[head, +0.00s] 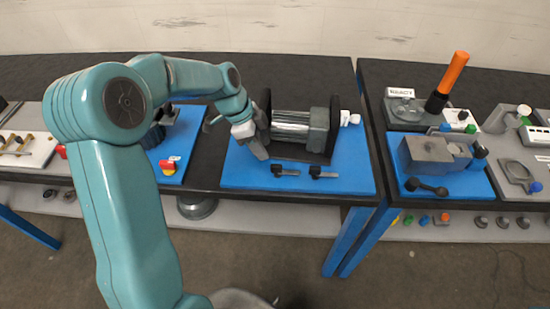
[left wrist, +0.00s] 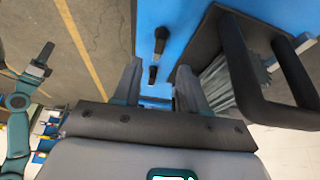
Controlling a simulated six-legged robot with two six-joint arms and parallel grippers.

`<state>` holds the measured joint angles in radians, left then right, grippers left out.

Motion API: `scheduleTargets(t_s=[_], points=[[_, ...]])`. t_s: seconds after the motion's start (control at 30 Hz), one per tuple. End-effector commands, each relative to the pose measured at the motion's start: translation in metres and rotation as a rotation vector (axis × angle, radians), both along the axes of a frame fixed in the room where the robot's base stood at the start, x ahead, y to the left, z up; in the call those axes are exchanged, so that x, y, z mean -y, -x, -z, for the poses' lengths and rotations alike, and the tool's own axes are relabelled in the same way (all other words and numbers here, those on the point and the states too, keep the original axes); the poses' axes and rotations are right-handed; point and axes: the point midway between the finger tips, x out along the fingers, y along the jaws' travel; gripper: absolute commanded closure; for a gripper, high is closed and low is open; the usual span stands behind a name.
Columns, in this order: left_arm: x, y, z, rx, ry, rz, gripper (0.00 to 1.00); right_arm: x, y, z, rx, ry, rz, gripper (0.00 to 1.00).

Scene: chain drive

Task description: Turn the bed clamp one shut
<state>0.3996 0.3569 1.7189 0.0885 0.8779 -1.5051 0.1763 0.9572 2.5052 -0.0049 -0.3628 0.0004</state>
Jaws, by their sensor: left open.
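Two small clamps with black knobs and grey bars lie along the front of the blue board (head: 235,172), a left one (head: 285,171) and a right one (head: 322,173). I cannot tell which is clamp one. My left gripper (head: 262,150) is above the board, just behind and left of the left clamp. In the left wrist view my left gripper (left wrist: 158,88) is open and empty. The clamps, one farther (left wrist: 161,40) and one nearer (left wrist: 152,75), show between and beyond its fingers, apart from them. My right gripper (left wrist: 40,66) shows small at the left there; its jaws are unclear.
A machine with a silvery roller (head: 292,126) between black end plates stands behind the clamps. Its black frame handle (left wrist: 238,65) is close to the right finger in the wrist view. Another bench with a grey block (head: 425,152) stands at right, past a gap.

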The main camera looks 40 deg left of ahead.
Motion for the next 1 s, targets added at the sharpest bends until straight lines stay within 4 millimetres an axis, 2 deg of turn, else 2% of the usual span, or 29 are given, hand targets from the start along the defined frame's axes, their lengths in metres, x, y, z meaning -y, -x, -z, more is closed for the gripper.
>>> scheduleTargets(t_s=[0.1, 0.33, 0.5, 0.77, 0.87, 0.9, 1.0], points=[[0.011, -0.005, 0.026, -0.006, 0.002, 0.004, 0.57, 0.000, 0.000, -0.007, 0.001, 0.000, -0.001, 0.57], [0.024, -0.017, 0.062, -0.002, 0.001, 0.001, 0.57, 0.000, 0.000, -0.014, 0.000, 0.000, 0.000, 0.57], [0.028, -0.021, 0.073, 0.000, 0.001, 0.001, 0.57, 0.000, 0.000, -0.015, 0.001, 0.000, 0.000, 0.57], [0.028, -0.022, 0.075, 0.001, 0.001, 0.001, 0.57, 0.000, 0.000, -0.015, 0.000, 0.000, 0.000, 0.57], [0.028, -0.022, 0.074, 0.000, 0.000, 0.001, 0.87, 0.000, 0.000, -0.015, 0.000, 0.000, 0.000, 0.57], [0.028, -0.021, 0.075, 0.000, 0.000, 0.001, 1.00, 0.000, 0.000, -0.015, 0.000, 0.000, 0.000, 0.57], [0.028, -0.021, 0.075, 0.000, 0.000, 0.001, 1.00, 0.000, 0.000, -0.015, 0.000, 0.000, 0.000, 0.57]])
